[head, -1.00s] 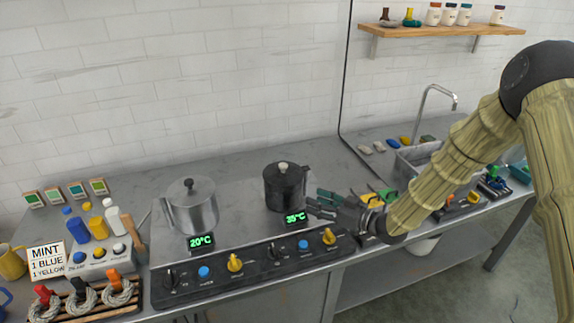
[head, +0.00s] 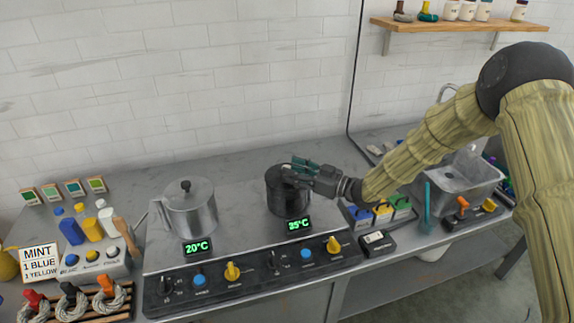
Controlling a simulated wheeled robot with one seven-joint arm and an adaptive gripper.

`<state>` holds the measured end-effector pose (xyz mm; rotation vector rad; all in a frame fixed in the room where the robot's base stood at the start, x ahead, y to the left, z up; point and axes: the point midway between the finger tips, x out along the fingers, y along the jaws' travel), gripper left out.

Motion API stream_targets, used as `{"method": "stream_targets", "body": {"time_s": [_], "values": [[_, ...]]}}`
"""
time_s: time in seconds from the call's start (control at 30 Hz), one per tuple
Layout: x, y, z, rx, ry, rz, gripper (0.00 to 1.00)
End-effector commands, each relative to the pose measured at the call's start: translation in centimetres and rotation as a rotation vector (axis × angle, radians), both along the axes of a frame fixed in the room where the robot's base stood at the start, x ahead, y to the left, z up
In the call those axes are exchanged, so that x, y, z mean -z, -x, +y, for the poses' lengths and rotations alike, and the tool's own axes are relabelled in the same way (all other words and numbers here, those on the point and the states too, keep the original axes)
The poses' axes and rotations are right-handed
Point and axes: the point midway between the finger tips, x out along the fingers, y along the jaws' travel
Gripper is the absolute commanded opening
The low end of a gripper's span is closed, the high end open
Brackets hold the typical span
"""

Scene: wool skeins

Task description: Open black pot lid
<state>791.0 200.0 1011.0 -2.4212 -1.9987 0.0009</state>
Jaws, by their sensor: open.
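The black pot (head: 287,199) stands on the right side of the stove top, behind a display reading 35°C. Its lid is on, and the pale knob is largely hidden by my gripper. My gripper (head: 296,169) is open at the top right of the pot, with its fingers at the height of the lid knob. I cannot tell whether the fingers touch the knob or the lid.
A silver pot (head: 190,208) with its lid on stands to the left, behind a 20°C display. A control panel (head: 250,272) with knobs runs along the front edge. Colored blocks (head: 381,212), a sink (head: 462,180) and a teal upright item (head: 427,205) are to the right.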

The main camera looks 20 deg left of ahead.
Motion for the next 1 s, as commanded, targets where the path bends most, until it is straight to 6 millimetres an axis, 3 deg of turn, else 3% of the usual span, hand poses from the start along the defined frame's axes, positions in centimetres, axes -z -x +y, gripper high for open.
{"method": "stream_targets", "body": {"time_s": [0.23,0.6,0.67,0.87,1.0], "values": [[-0.1,-0.4,2.4,0.0,0.001,0.0,0.46],[0.0,-0.6,2.8,0.001,0.0,0.0,0.46],[0.0,-0.6,2.8,0.001,0.0,0.0,0.39],[0.0,-0.6,2.8,0.001,0.001,0.0,0.02],[0.0,-0.6,2.8,0.001,0.001,0.0,0.0]]}}
